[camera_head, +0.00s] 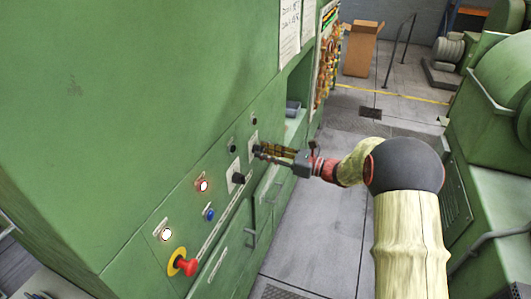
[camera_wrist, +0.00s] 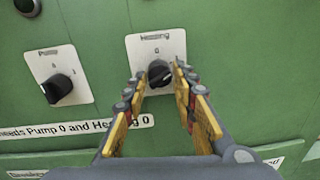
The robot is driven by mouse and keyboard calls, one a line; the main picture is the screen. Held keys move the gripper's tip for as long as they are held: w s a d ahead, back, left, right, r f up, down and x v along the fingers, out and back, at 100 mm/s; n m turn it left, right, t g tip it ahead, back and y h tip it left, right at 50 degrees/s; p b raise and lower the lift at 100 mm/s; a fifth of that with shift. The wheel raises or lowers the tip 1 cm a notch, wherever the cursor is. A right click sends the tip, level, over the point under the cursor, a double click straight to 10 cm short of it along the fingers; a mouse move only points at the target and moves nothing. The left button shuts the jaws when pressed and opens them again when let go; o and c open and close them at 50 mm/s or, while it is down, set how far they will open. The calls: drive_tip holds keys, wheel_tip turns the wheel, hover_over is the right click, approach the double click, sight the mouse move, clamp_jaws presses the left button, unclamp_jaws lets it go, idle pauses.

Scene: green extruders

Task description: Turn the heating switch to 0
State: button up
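The heating switch (camera_wrist: 159,72) is a black rotary knob on a white plate labelled "Heating", with a 0 printed above it. The knob looks turned off upright, but its exact pointer position is too blurred to read. In the head view its knob (camera_head: 256,149) is partly behind the fingers. My gripper (camera_wrist: 157,82) is open, its yellow-padded fingertips on the left and right of the knob, with gaps visible between them and it. In the head view my gripper (camera_head: 268,153) reaches the green panel from the right.
The similar black pump switch (camera_wrist: 57,88) sits just left. A label below mentions Pump 0 and Heating 0. In the head view, a red emergency button (camera_head: 184,263), a blue button (camera_head: 209,214) and lit lamps are on the panel's nearer part. Drawer handles (camera_head: 250,238) protrude below.

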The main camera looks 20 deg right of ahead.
drive_tip(key=c, duration=0.6)
clamp_jaws()
drive_tip(key=shift+n+b, duration=0.35)
drive_tip(key=shift+n, duration=0.15)
drive_tip(key=n+b, duration=1)
drive_tip(key=n, duration=0.1)
drive_tip(key=shift+w+d+f+y, duration=0.1)
drive_tip(key=shift+f+y, duration=0.05)
drive_tip(key=shift+y, duration=0.15)
drive_tip(key=shift+n, duration=0.3)
drive_tip(key=o, duration=1.1)
unclamp_jaws()
drive_tip(key=shift+c, duration=0.2)
